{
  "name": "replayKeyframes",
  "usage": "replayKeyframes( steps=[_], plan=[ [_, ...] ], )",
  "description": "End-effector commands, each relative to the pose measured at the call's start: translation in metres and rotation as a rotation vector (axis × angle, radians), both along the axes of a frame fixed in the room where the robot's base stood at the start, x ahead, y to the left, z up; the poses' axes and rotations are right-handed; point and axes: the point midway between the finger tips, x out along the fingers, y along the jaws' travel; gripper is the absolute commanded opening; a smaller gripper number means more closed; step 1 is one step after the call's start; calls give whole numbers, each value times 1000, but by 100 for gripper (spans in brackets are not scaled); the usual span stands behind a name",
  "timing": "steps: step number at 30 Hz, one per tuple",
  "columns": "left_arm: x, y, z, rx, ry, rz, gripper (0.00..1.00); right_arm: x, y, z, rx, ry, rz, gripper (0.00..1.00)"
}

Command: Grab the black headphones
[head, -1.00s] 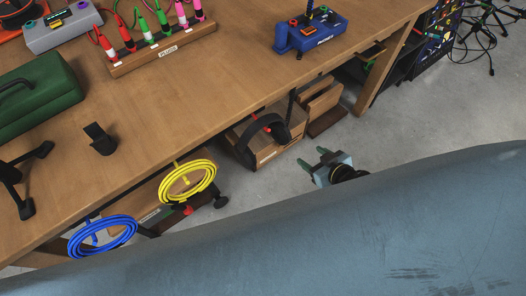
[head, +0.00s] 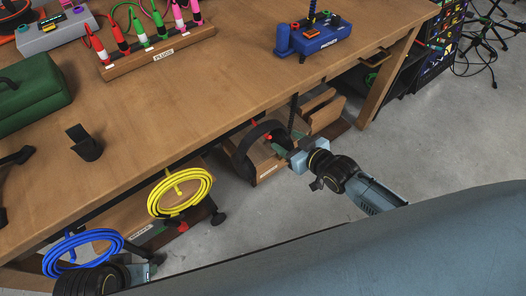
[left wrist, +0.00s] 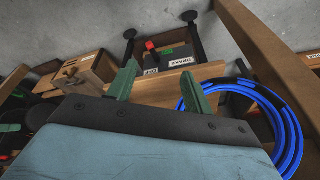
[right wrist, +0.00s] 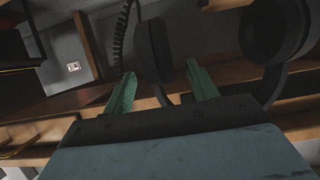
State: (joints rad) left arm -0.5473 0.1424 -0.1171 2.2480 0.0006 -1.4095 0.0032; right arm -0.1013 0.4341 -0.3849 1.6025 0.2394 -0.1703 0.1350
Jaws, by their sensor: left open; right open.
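In the right wrist view one dark ear cup (right wrist: 154,50) lies ahead, between the lines of my fingers, and the other cup (right wrist: 274,30) is to the right. My right gripper (head: 284,148) is open beside the headphones; its green fingers also show in the right wrist view (right wrist: 162,85), with no grip on the cup. My left gripper (left wrist: 158,82) is open and empty near the blue cable coil (left wrist: 284,125).
The wooden workbench (head: 190,100) has a plug rack (head: 160,58), a green case (head: 35,100) and a blue device (head: 315,38) on top. A yellow cable coil (head: 180,193) hangs left of the headphones. Open wooden boxes (head: 325,112) sit below the bench.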

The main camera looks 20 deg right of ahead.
Motion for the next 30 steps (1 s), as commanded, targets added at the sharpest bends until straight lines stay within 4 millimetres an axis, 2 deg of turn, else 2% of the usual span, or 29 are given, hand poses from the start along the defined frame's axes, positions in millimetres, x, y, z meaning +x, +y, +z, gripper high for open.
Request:
replayKeyframes(
  steps=[5,14,22,30],
  plan=[
    [-1,-2,7,-5,-5,0,51,5,2,-2,1,-2,1,58],
    [-3,-14,46,-41,-78,-2,51,28,9,-18,-1,-1,0,58],
    [38,-29,61,-91,-301,-28,51,43,15,-23,1,-1,1,58],
    [48,-33,68,-105,-362,-35,51,46,17,-24,0,0,1,58]
  ],
)
